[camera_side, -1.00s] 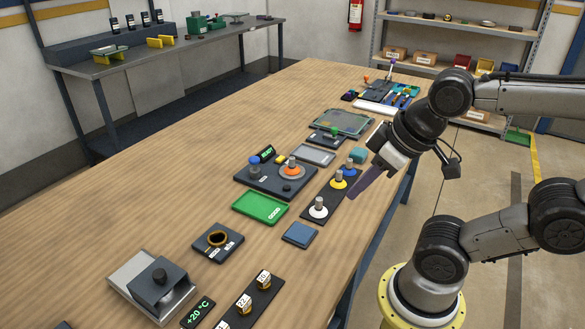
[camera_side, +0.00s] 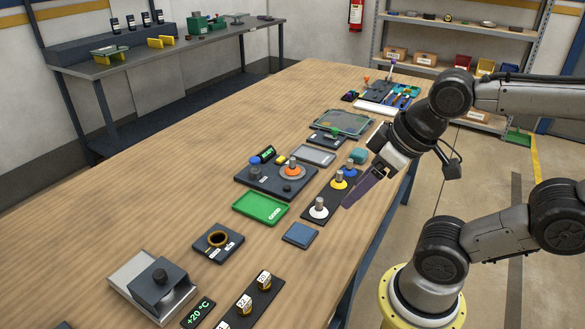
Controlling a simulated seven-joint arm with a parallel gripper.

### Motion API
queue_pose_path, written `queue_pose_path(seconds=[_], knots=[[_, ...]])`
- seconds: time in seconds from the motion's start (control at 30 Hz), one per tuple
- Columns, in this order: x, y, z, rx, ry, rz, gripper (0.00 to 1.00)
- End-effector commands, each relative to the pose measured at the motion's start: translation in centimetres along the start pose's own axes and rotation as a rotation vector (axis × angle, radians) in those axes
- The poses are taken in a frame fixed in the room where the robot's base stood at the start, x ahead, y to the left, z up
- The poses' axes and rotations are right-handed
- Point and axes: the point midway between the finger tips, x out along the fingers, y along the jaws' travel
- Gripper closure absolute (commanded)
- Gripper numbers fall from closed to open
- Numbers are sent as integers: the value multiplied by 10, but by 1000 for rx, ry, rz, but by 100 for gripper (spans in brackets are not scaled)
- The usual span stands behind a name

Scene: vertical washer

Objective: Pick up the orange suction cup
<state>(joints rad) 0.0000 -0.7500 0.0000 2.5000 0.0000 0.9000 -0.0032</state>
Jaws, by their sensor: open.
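The orange suction cup (camera_side: 291,172) has a grey metal stem and stands upright on a dark flat unit in the middle of the table. My gripper (camera_side: 347,204) is to its right and nearer the camera, with purple fingers pointing down and left. The fingers are apart from the orange cup and hold nothing visible. They overlap in view, so the gap between them is hard to see. The fingertips are beside a dark strip carrying a white cup (camera_side: 319,209), a yellow cup (camera_side: 338,182) and a blue cup (camera_side: 350,172).
The dark unit (camera_side: 262,184) also carries a blue knob (camera_side: 254,162) and a small green display. A green pad (camera_side: 260,209) and a blue pad (camera_side: 300,234) lie in front. Boards and tools lie further back.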

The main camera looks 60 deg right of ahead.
Motion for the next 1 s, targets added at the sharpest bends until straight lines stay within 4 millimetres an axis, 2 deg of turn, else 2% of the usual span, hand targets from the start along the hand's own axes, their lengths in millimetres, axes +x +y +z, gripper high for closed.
queue_pose_path(seconds=[0.17,0.27,0.4,0.57,0.7,0.77,0.9,1.0], knots=[[0,0,3,-142,-16,-1,34],[-13,0,-8,-337,-2,0,34],[-34,3,-48,-653,-12,4,34],[-43,18,-107,-981,-74,-4,34],[-33,42,-162,-1221,-146,-38,34],[-25,55,-182,-1302,-176,-59,34],[5,90,-222,-1446,-238,-121,34],[33,121,-242,-1509,-279,-173,34]])
